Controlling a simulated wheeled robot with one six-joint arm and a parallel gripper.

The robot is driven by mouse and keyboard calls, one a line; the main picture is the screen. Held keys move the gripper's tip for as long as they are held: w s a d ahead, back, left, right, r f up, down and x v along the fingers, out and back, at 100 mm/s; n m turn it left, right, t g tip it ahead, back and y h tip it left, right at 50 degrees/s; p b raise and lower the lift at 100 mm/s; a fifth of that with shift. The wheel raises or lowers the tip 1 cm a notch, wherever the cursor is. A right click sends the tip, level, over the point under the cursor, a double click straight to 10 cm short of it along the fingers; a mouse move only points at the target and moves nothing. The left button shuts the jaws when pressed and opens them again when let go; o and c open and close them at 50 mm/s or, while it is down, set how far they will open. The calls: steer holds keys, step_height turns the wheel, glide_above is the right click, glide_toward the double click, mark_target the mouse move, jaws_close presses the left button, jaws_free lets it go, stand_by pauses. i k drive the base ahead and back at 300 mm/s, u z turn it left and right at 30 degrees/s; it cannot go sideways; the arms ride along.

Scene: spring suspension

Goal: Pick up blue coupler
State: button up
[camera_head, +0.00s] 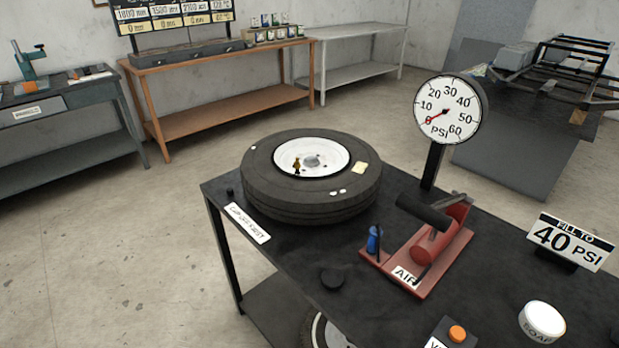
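The blue coupler (374,240) is a small blue upright piece. It stands on the left end of the red base of the air unit (434,258) on the black table, beside the "AIR" label. No hand or finger is seen touching it. My gripper does not show in this view.
A tyre with a white hub (312,176) lies flat on the black table (310,262), left of the coupler. A PSI gauge (446,110) stands behind, its needle near 0. A "FILL TO 40 PSI" sign (568,243), soap container (541,320) and orange button (457,334) are right.

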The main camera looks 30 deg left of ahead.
mark_target(371, 245)
steer(key=k, duration=0.5)
steer(key=u, duration=2.45)
steer(key=i, duration=1.9)
steer(key=z, duration=2.9)
steer(key=i, duration=0.5)
steer(key=z, duration=0.1)
